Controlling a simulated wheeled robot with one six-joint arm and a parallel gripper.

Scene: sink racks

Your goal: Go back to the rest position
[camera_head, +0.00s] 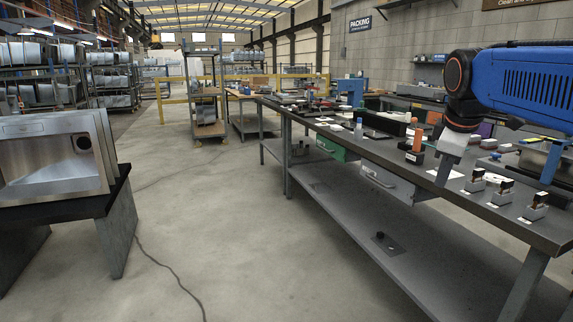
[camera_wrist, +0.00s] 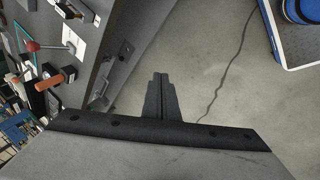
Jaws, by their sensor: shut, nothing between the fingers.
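My gripper (camera_head: 442,175) hangs from my blue arm at the right of the head view, fingers pointing down. It is in front of the near edge of the long workbench (camera_head: 350,150); whether it touches the edge I cannot tell. In the wrist view my gripper (camera_wrist: 159,77) has its two dark fingers together, with nothing between them. Bare floor shows behind the fingertips there, with the workbench to their left.
Several small stamp-like tools (camera_head: 502,192) and an orange-handled tool (camera_head: 416,146) stand on the workbench. A steel sink (camera_head: 55,160) rests on a dark stand at the left. A cable (camera_head: 170,272) lies on the open floor between.

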